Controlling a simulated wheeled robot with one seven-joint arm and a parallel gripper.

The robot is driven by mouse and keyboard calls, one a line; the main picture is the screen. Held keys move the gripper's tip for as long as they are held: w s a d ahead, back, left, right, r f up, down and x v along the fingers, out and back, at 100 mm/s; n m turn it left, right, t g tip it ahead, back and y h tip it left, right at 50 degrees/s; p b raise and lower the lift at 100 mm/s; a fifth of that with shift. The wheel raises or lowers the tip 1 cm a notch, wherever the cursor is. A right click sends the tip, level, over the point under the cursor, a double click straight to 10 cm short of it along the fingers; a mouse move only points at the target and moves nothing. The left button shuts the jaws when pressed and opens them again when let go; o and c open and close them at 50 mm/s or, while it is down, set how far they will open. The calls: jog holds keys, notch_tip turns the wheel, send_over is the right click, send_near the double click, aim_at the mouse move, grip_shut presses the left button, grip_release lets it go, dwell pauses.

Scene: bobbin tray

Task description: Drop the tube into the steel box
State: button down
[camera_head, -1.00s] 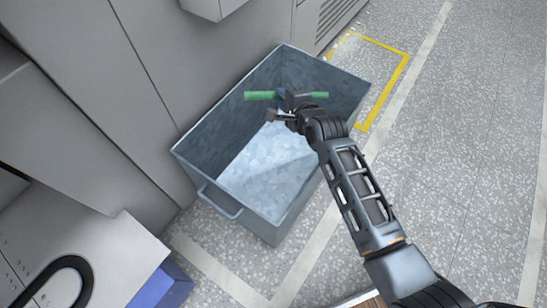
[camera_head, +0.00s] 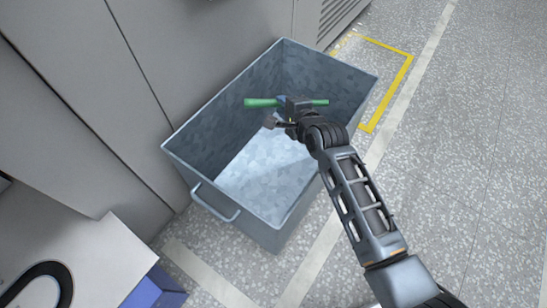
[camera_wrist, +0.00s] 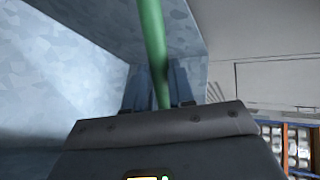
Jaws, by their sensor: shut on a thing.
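The green tube (camera_head: 262,102) is held crosswise in my gripper (camera_head: 284,103), with an end sticking out on each side in the head view. My gripper is shut on it, over the open top of the steel box (camera_head: 200,192). The box is a grey galvanized bin with a handle on its near side, and the part of its floor that shows is bare. In the wrist view the tube (camera_wrist: 153,45) runs up from between the blue-grey fingers (camera_wrist: 160,88), with the box wall behind. My gripper and arm hide part of the box's right side.
Grey cabinets (camera_head: 70,100) stand along the box's left side. A pale surface (camera_head: 85,250) with a black loop handle and a blue part (camera_head: 155,288) is at lower left. Speckled floor with a yellow marking (camera_head: 392,92) lies open on the right.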

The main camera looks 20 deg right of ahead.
jog(key=c, duration=0.9)
grip_release()
jog(key=p+v, duration=0.3)
jog(key=v, duration=0.5)
jog(key=shift+p, duration=0.35)
